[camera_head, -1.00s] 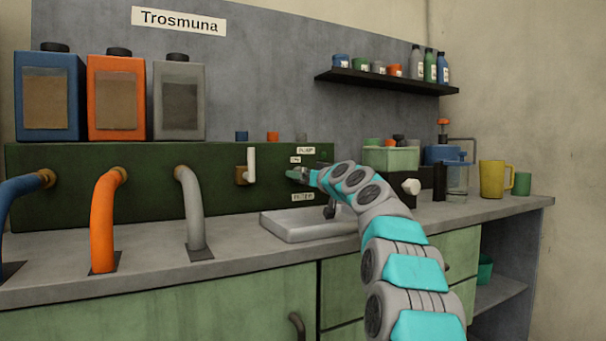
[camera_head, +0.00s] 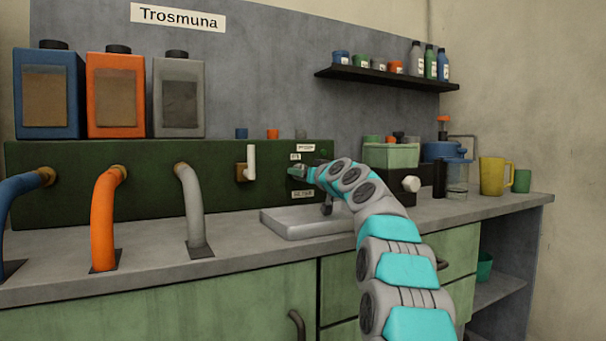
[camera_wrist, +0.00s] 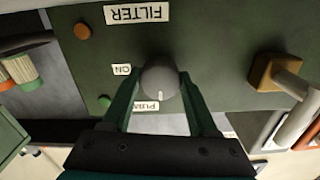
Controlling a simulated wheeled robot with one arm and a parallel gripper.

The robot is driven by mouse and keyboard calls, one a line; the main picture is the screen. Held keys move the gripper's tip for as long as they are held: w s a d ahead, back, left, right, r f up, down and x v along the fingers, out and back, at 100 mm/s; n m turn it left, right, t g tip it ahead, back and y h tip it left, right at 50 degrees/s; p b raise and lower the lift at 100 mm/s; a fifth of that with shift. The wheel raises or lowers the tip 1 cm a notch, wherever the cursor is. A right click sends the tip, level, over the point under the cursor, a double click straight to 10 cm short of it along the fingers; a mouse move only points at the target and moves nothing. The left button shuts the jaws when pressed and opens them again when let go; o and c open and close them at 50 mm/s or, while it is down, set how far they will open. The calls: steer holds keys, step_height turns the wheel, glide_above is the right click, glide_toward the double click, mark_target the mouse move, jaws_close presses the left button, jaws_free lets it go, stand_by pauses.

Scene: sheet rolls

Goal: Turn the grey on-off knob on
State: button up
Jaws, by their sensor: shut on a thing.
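The grey on-off knob (camera_wrist: 160,82) sits on the dark green panel, between the two fingers of my gripper (camera_wrist: 163,95) in the wrist view. The fingers are shut on its sides. A short white mark on the knob's edge points toward the upside-down PUMP label (camera_wrist: 140,106). The ON label (camera_wrist: 122,69) lies to the knob's left in that view.
A brass valve with a white handle (camera_head: 251,164) sticks out left of my gripper. A grey tray (camera_head: 295,226) lies below my arm. A pale green box (camera_head: 391,156) and a yellow mug (camera_head: 492,176) stand to the right.

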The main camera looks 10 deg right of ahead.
steer(key=c, duration=0.5)
steer(key=shift+c, duration=0.2)
steer(key=shift+m, duration=0.3)
steer(key=m+p, duration=0.2)
steer(key=m, duration=0.2)
steer(key=shift+r+m, duration=0.1)
steer(key=shift+m, duration=0.2)
steer(key=m+p, duration=0.3)
steer(key=m, duration=0.1)
steer(key=shift+m, duration=0.3)
steer(key=shift+d+f+m+p, duration=0.1)
steer(key=shift+m+p, duration=1.35)
steer(key=shift+m, duration=0.55)
steer(key=shift+f+m+p, duration=0.1)
steer(key=shift+m+p, duration=1.35)
steer(key=shift+m, duration=0.55)
